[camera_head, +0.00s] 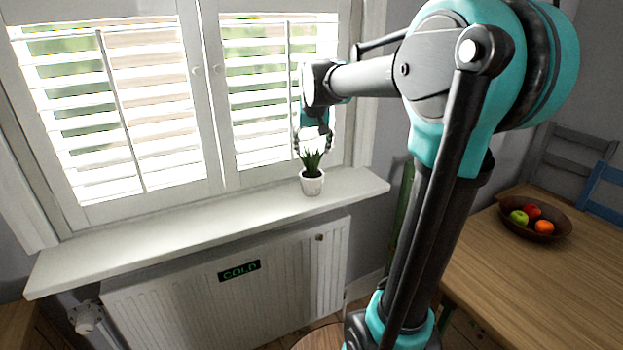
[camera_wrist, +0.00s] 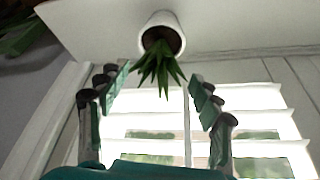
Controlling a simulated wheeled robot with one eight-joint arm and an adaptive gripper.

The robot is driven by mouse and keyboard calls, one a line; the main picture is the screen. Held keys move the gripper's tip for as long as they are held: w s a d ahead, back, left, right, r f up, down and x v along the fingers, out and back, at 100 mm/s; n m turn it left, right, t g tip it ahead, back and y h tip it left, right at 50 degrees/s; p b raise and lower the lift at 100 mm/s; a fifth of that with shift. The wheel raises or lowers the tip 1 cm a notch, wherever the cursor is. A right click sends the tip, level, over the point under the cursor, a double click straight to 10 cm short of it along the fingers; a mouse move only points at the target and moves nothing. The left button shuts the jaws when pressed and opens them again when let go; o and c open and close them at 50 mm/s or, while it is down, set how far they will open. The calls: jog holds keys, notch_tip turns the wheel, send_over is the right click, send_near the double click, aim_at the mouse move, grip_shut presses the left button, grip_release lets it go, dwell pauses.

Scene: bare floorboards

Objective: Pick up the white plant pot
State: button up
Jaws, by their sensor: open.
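The white plant pot (camera_head: 312,185) stands upright on the windowsill near its right end, with a spiky green plant (camera_head: 311,160) in it. In the wrist view the pot (camera_wrist: 174,25) is at the top centre, with the plant's leaves (camera_wrist: 161,68) pointing down in the picture. My gripper (camera_head: 313,149) is above the pot, its fingers around the level of the upper leaves. In the wrist view my gripper (camera_wrist: 160,84) is open, with a finger on each side of the leaf tips. Nothing is held, and the fingers are apart from the pot.
The white windowsill (camera_head: 200,223) runs under shuttered windows (camera_head: 150,100), close behind the pot. A radiator (camera_head: 240,285) is below it. At right, a wooden table (camera_head: 570,270) carries a fruit bowl (camera_head: 560,236). The sill left of the pot is clear.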

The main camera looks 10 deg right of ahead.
aim_at(312, 164)
jog(key=shift+x, duration=4.35)
grip_shut()
